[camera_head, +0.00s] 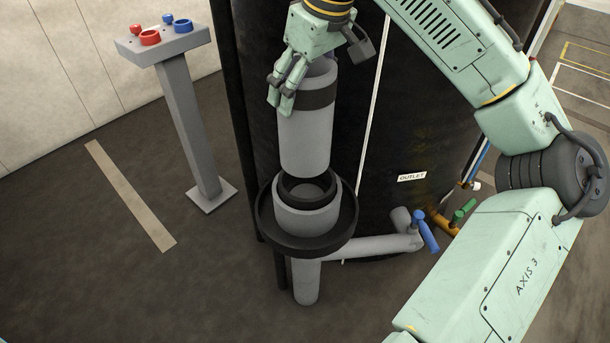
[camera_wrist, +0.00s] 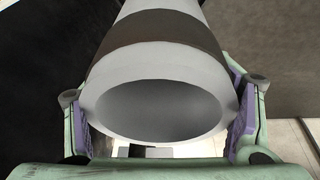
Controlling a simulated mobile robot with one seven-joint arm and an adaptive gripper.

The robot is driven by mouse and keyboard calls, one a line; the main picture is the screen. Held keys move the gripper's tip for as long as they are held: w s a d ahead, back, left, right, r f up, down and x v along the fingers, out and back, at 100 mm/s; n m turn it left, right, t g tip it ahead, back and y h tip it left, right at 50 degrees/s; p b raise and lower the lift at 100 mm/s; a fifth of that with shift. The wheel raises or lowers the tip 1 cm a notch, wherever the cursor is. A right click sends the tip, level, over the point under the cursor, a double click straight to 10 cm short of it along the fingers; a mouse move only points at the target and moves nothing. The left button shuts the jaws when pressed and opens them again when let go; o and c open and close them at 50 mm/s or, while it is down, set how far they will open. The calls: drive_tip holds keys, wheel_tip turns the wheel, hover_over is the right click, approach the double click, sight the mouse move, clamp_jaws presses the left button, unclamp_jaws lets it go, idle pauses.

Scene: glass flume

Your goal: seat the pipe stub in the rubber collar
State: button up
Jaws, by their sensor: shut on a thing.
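A grey pipe stub (camera_head: 304,138) with a dark band near its top hangs upright above the rubber collar. My gripper (camera_head: 285,92) is shut on the stub near its upper end. In the wrist view, the stub (camera_wrist: 150,66) lies between the two purple finger pads, with its open end towards the camera. The black rubber collar (camera_head: 327,183) sits in a grey socket (camera_head: 306,220) on the standpipe. The stub's lower end is at the collar's back edge in the head view; I cannot tell whether they touch. The collar is not seen in the wrist view.
A wide black dish (camera_head: 345,236) rings the socket. A black tank (camera_head: 400,130) stands close behind, with a grey outlet pipe (camera_head: 375,246) and a blue valve handle (camera_head: 426,232). A pedestal with red and blue buttons (camera_head: 180,40) stands at the left. Floor at the lower left is clear.

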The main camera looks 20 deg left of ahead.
sight(305, 137)
wheel_tip(305, 137, down, 10)
drive_tip(key=b, duration=0.1)
drive_tip(key=shift+b, duration=0.4)
drive_tip(key=o, duration=1.9)
